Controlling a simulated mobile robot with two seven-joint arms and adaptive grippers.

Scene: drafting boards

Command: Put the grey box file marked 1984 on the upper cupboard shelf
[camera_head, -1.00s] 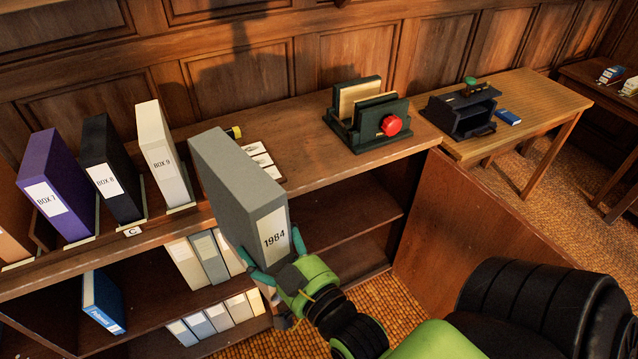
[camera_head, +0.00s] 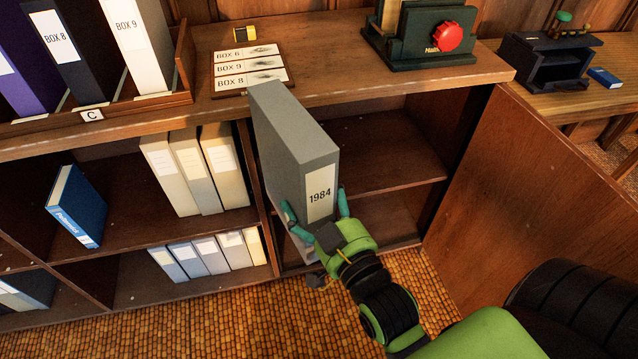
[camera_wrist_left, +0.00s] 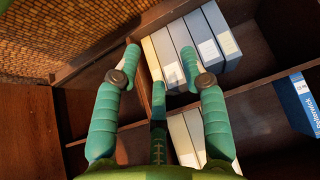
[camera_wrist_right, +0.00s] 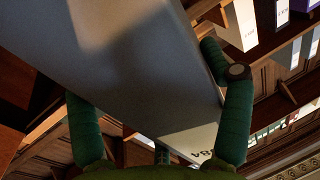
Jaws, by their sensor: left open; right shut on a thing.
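The grey box file marked 1984 (camera_head: 290,150) is upright in the head view, its label facing me. My right gripper (camera_head: 318,212) is shut on its lower near end, with a finger on each side. The file fills much of the right wrist view (camera_wrist_right: 140,70). In the head view it covers the left part of the open cupboard; I cannot tell if its far end is inside. The upper cupboard shelf (camera_head: 385,160) is bare where it shows. My left gripper (camera_wrist_left: 160,62) is open and empty in the left wrist view, facing shelved files.
The cupboard door (camera_head: 540,215) stands open at the right. The lower cupboard shelf (camera_head: 390,238) looks bare. Cream files (camera_head: 185,175) and a blue file (camera_head: 78,205) stand left of the divider. The counter above holds cards (camera_head: 250,72) and a green stand with a red knob (camera_head: 425,45).

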